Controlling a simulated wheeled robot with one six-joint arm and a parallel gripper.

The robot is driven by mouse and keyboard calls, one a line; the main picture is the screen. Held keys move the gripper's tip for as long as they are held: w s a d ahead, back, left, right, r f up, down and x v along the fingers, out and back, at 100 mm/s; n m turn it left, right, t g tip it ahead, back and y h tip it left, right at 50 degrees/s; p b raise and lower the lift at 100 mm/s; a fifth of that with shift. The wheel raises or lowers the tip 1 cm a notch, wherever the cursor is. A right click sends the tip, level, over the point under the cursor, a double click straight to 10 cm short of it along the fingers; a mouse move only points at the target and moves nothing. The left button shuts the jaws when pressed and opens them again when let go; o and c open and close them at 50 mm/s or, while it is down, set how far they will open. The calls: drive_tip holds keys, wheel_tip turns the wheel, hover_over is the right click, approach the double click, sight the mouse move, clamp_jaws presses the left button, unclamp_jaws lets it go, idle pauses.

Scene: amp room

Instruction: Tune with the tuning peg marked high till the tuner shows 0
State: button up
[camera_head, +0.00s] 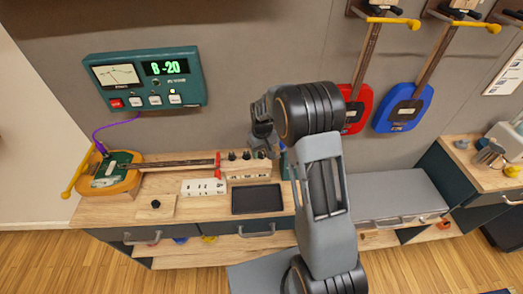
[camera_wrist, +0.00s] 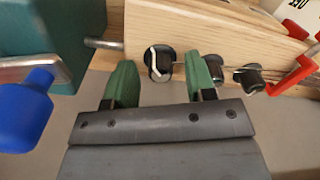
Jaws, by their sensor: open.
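The tuner (camera_head: 145,80) on the wall shows "B -20" in green, with a needle dial at its left. The guitar (camera_head: 108,172) lies on the bench, its neck running right to a wooden headstock (camera_head: 248,170) with several black pegs. In the wrist view, my gripper (camera_wrist: 161,70) is open, its green fingertips on either side of a black tuning peg (camera_wrist: 159,63) with a pale curved mark. A gap seems to show on both sides; contact is not clear. Two more black pegs (camera_wrist: 249,79) are to the right. I cannot read which peg is marked high.
A teal block with a blue knob (camera_wrist: 25,110) stands close left of my gripper in the wrist view. A red clip (camera_wrist: 294,72) is at the right. Red and blue guitars (camera_head: 404,108) hang behind.

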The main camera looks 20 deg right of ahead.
drive_tip(key=shift+f, duration=0.1)
drive_tip(key=shift+c, duration=0.3)
drive_tip(key=c, duration=0.9)
drive_tip(key=shift+o, duration=0.2)
drive_tip(key=shift+m, duration=0.3)
drive_tip(key=m+b, duration=0.1)
drive_tip(key=m, duration=0.2)
drive_tip(key=shift+b, duration=0.4)
drive_tip(key=shift+m+b, duration=0.55)
drive_tip(key=shift+m, duration=1.45)
drive_tip(key=o, duration=0.9)
